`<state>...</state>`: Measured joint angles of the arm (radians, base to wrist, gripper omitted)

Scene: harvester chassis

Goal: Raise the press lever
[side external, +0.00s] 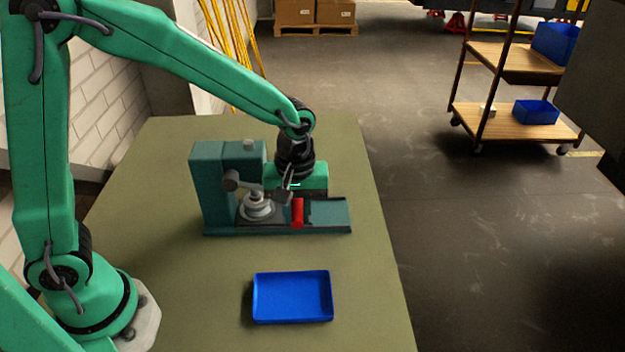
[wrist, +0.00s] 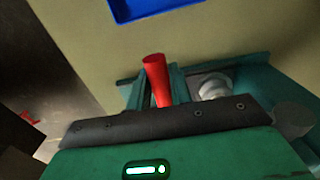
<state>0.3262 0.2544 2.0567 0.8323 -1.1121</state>
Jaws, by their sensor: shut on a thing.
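The teal press (side external: 225,190) stands on the table, with a grey round pivot and a pale round die on its base. The red handle (side external: 297,212), which looks like the press lever's grip, sits low over the right part of the base. In the wrist view the red handle (wrist: 156,80) sticks out past the dark edge of my gripper, between teal rails. My gripper (side external: 287,193) is down at the press, shut at the lever. Its fingertips and the exact contact are mostly hidden.
A blue tray (side external: 292,297) lies on the table in front of the press, with clear tabletop (side external: 365,265) around it. A wheeled cart (side external: 515,120) with blue bins stands at the back right, away from the table. A brick wall runs along the left.

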